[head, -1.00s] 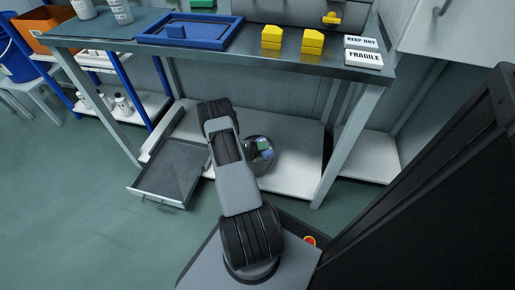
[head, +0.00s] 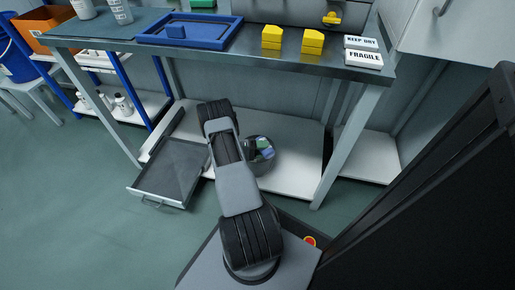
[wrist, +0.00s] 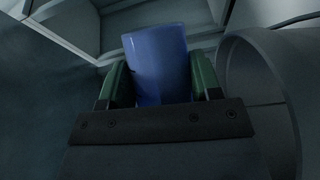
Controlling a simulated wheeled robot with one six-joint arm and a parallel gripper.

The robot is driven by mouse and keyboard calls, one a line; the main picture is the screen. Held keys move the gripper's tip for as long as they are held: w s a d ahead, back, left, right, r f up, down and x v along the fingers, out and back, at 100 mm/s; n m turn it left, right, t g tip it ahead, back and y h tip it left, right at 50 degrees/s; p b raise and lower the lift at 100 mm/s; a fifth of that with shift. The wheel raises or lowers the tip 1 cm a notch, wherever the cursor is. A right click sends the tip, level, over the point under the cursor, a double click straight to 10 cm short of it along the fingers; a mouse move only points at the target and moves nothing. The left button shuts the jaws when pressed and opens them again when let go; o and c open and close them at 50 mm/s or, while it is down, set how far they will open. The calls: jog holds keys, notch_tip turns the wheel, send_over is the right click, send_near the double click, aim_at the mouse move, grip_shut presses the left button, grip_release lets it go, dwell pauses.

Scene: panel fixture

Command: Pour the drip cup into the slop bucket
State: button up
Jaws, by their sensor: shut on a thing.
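In the wrist view the blue drip cup (wrist: 160,62) stands between the green fingers of my gripper (wrist: 160,78), which is shut on it. A large grey round-walled vessel (wrist: 265,85) fills the right side of that view, close beside the cup. In the head view a grey round bucket (head: 262,169) sits on the low shelf under the bench, just right of my arm. Small dark, green and blue shapes show at its mouth, apparently my gripper and the cup. The cup's contents and exact tilt cannot be told. A blue bucket (head: 18,66) stands at the far left.
The bench (head: 215,52) runs above my arm, with a blue tray (head: 225,38), yellow blocks (head: 312,42) and label blocks on it. An open grey drawer (head: 170,175) juts out left of my arm. Bench legs flank the shelf. The left floor is clear.

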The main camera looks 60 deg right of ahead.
jog(key=shift+r, duration=0.1)
dwell(0.4)
jog(key=shift+s+a+f+m+t+y+p, duration=0.15)
jog(key=shift+s+a+f+m+t+p, duration=0.1)
jog(key=shift+s+f+m+p, duration=0.25)
jog(key=shift+s+a+f+m+t+y+p, duration=0.1)
jog(key=shift+s+a+f+m+t+y, duration=0.1)
jog(key=shift+s+m, duration=0.35)
jog(key=shift+w+r+m+t+p, duration=0.1)
jog(key=shift+r+m+t+p, duration=0.15)
jog(key=shift+r+m+p, duration=0.35)
jog(key=shift+f+m+t, duration=0.4)
jog(key=shift+f+m, duration=0.2)
jog(key=shift+m, duration=0.15)
jog(key=shift+r+m+t+p, duration=0.5)
jog(key=shift+r+m+p, duration=0.1)
jog(key=shift+m+p, duration=0.2)
jog(key=shift+r+m+p, duration=0.2)
jog(key=shift+m+p, duration=0.15)
jog(key=shift+m, duration=0.05)
jog(key=shift+s+a+f+m+t+h+b, duration=0.2)
jog(key=shift+s+a+f+m+t+b, duration=0.1)
jog(key=shift+s+f+m+t, duration=0.5)
jog(key=shift+s+a+f+m+t+h+b, duration=0.3)
jog(key=shift+s+m+t, duration=0.2)
jog(key=shift+m, duration=0.5)
jog(key=shift+s+a+f+m+t+h+b, duration=0.15)
jog(key=shift+s+a+f+m+t, duration=0.2)
jog(key=shift+s+f+m+t, duration=0.35)
